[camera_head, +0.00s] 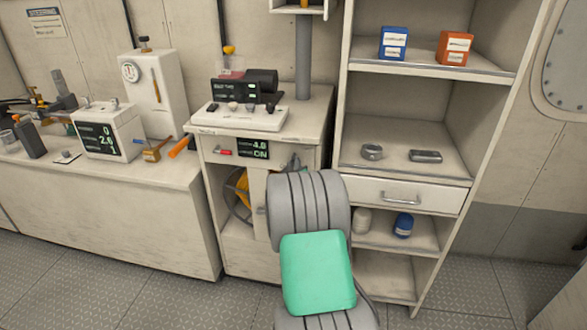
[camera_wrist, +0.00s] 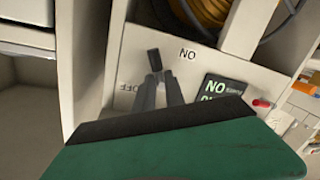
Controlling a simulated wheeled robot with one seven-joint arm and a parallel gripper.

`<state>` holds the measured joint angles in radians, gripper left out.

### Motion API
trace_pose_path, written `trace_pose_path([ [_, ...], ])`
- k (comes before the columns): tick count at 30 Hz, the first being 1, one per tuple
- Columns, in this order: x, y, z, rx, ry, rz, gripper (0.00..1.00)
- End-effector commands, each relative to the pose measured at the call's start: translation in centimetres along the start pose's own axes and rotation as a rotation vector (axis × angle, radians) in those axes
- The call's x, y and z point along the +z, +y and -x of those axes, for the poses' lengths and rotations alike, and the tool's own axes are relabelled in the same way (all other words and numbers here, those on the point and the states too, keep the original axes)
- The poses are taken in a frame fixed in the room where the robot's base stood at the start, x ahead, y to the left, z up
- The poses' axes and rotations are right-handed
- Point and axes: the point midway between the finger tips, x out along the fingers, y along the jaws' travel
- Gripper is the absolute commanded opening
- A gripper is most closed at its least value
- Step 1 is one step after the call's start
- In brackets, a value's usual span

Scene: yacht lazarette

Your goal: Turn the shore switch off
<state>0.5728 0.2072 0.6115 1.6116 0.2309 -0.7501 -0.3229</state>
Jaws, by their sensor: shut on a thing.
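The shore switch is a small dark lever (camera_wrist: 154,61) on the pale panel (camera_wrist: 125,70) in the wrist view. Its ON label (camera_wrist: 187,55) appears upside down on one side and its OFF label (camera_wrist: 131,87) on the other. My gripper (camera_wrist: 158,78) is shut on the lever, with both fingers pressed around its base. In the head view, my gripper (camera_head: 294,162) is at the right end of the same panel (camera_head: 215,143), where my arm hides most of the switch. The panel display (camera_head: 253,148) reads 4.0 and ON.
A small red handle (camera_head: 222,152) sits left of the display. An orange coiled cable (camera_head: 242,190) hangs in the open cabinet below. A drawer (camera_head: 400,196) and open shelves stand close on the right. Devices (camera_head: 240,118) stand on the counter above.

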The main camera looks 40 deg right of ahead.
Motion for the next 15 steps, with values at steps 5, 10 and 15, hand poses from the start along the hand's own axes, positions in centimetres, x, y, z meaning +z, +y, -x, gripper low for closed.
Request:
trace_pose_path([
  [5, -0.10, 0.08, 0.02, 0.000, -0.031, 0.163, 0.00],
  [10, -0.25, 0.21, 0.05, 0.000, -0.063, 0.322, 0.00],
  [15, -0.35, 0.30, 0.08, 0.000, -0.095, 0.482, 0.00],
])
